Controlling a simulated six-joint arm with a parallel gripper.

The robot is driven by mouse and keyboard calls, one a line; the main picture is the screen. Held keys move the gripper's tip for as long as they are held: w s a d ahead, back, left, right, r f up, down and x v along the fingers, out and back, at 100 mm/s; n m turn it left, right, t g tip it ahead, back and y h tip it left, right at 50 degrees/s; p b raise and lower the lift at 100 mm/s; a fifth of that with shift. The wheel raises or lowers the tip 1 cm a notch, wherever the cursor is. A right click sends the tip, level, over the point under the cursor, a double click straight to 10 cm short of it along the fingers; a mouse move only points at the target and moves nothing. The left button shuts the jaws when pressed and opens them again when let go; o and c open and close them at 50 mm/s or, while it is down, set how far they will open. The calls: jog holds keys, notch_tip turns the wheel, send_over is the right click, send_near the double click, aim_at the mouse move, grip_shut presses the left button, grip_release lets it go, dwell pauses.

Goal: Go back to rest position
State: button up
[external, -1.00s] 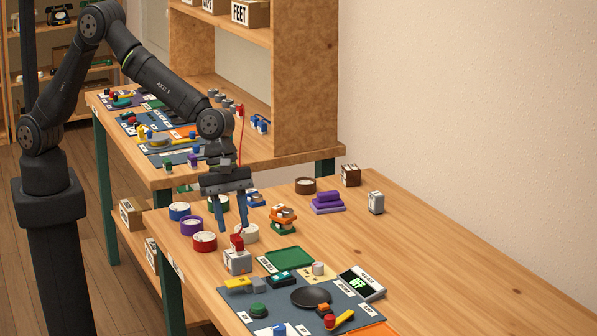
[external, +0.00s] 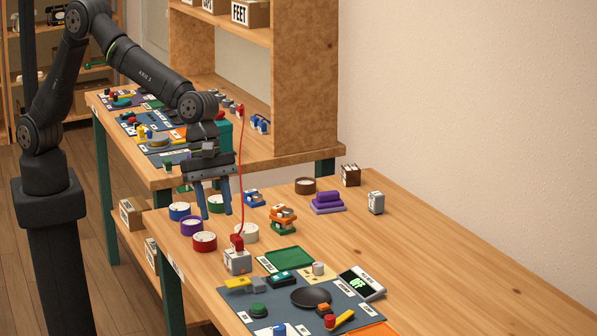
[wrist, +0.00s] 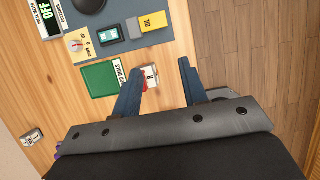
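My gripper (external: 214,207) hangs fingers down above the near table's left end, over the coloured round containers. Its two blue fingers are spread apart with nothing between them. In the wrist view my gripper (wrist: 157,80) is also open and empty. A grey-white block with a red top (external: 237,258) stands on the table below and to the right of my gripper, apart from it. A thin red cord rises from the red top. In the wrist view that block (wrist: 150,78) is partly hidden behind the left finger.
Round containers in blue (external: 179,210), purple (external: 191,226) and red (external: 204,241) stand below my gripper. A green tray (external: 289,258), a black pan (external: 311,297) and a display reading OFF (external: 361,284) lie to the right. The table's right side is clear.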

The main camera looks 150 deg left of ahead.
jog(key=a+f, duration=0.3)
jog(key=a, duration=0.4)
jog(key=a+f, duration=0.3)
jog(key=a, duration=0.5)
jog(key=w+a+f, duration=0.1)
jog(key=a+f, duration=0.2)
jog(key=a, duration=0.4)
jog(key=shift+a, duration=0.3)
